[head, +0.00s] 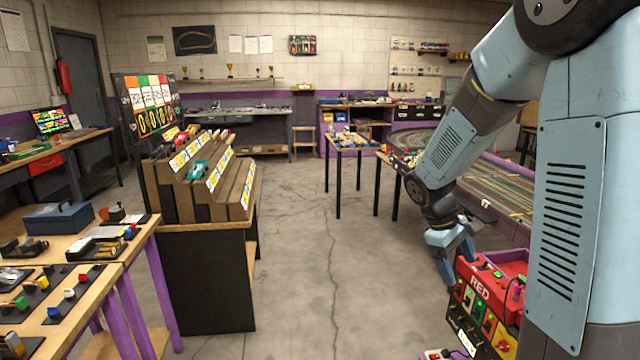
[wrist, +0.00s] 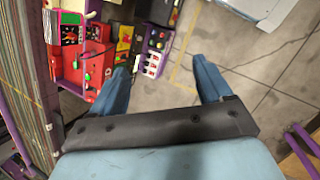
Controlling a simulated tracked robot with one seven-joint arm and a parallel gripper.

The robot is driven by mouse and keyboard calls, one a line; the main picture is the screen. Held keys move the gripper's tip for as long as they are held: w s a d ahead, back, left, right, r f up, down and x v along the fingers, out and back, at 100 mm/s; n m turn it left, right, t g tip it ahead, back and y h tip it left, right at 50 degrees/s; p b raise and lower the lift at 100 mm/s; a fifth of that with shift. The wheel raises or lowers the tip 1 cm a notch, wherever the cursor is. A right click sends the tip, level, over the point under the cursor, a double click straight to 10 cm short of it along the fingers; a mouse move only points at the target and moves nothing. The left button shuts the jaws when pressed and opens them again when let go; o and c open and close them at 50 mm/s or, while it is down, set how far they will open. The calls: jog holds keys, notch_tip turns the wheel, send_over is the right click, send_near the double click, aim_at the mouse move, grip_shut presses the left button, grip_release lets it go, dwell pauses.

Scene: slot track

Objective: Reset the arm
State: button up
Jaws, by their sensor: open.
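My arm comes down from the upper right in the head view. My gripper (head: 456,262) is at its end, pointing down, just left of a red box (head: 490,290) marked RED. In the wrist view my gripper (wrist: 163,85) shows two blue fingers spread wide apart with nothing between them but bare floor. The red box (wrist: 95,68) with its green buttons lies to the left of the fingers there. I cannot tell whether the left finger touches the box.
A slot track (head: 500,192) lies on a table behind my arm. A stepped wooden display rack (head: 205,170) stands left of centre, and a workbench with controllers (head: 70,262) is at the left. The concrete floor (head: 300,230) between is clear.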

jog(key=s+a+r+m+t+y, duration=0.2)
jog(key=s+a+r+m+t, duration=0.1)
jog(key=s+r, duration=0.5)
jog(key=s+a+r+m+t+y, duration=0.2)
jog(key=s+a+r+m+t, duration=0.1)
jog(key=s+r, duration=0.5)
jog(key=shift+s+a+m+t+y, duration=0.35)
jog(key=shift+s+a, duration=0.55)
jog(key=shift+s, duration=0.35)
